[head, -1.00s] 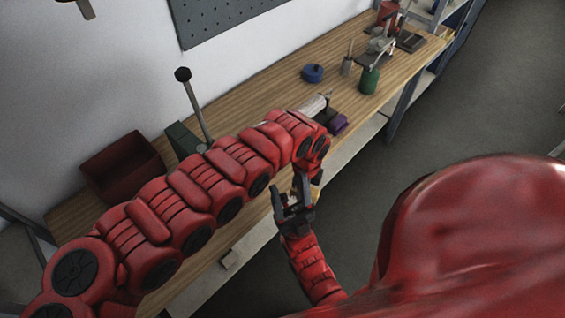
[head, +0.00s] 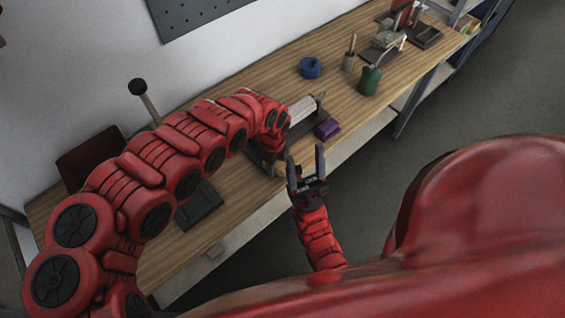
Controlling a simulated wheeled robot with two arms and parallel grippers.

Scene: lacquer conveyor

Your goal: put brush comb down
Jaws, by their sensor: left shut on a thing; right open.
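My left arm comes in from the left and bends down over the front of the bench (head: 240,200). My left gripper (head: 270,169) is at its end, low by the bench's front edge, largely hidden by the arm. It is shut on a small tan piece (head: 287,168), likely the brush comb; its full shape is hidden. I cannot tell whether the piece touches the bench. My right gripper (head: 306,155) is open and empty, fingers pointing up, just right of the left one and in front of the bench edge.
Behind the grippers stand a white roller (head: 302,108) and a purple block (head: 327,130). Farther back are a blue round tin (head: 310,67), a grey cup (head: 349,62) and a green bottle (head: 369,81). A red bin (head: 88,155) and a lever (head: 143,100) stand left. Bare bench lies around the tin.

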